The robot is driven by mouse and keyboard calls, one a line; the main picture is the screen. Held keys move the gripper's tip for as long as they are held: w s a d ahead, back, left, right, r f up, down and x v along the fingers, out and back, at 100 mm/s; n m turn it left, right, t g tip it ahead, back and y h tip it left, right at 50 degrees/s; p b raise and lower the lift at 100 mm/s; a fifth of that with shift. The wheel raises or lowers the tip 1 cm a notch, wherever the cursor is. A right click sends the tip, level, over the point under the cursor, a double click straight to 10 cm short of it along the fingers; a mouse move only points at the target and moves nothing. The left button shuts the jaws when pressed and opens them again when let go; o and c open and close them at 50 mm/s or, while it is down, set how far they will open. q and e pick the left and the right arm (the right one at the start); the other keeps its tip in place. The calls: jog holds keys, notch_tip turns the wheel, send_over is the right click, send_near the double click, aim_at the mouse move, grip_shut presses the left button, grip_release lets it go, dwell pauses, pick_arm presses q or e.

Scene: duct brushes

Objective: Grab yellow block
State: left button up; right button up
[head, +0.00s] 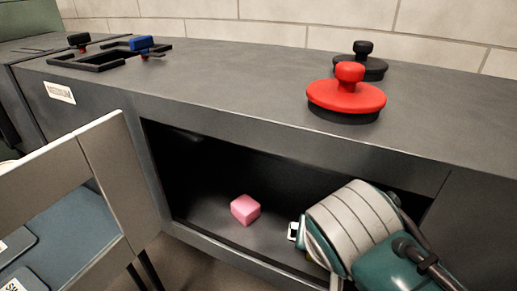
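No yellow block shows clearly. A small yellowish patch shows at the lower edge of my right arm, and I cannot tell what it is. A pink block (245,210) sits on the floor of the dark opening under the grey counter. My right arm comes in from the right and reaches into the opening. The pale tip of my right gripper (293,231) points left, a short way right of the pink block and apart from it. The arm hides most of the gripper, so its fingers cannot be judged. My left gripper is out of view.
The grey counter (230,85) carries a red knobbed lid (347,94), a black knob (362,62) and black frames with a blue-topped piece (142,44). The opening's rim (240,255) borders the reach. A pale panelled structure (115,180) stands at left.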

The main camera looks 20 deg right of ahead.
jog(key=c, duration=1.3)
jog(key=shift+c, duration=0.3)
jog(key=shift+r, duration=0.1)
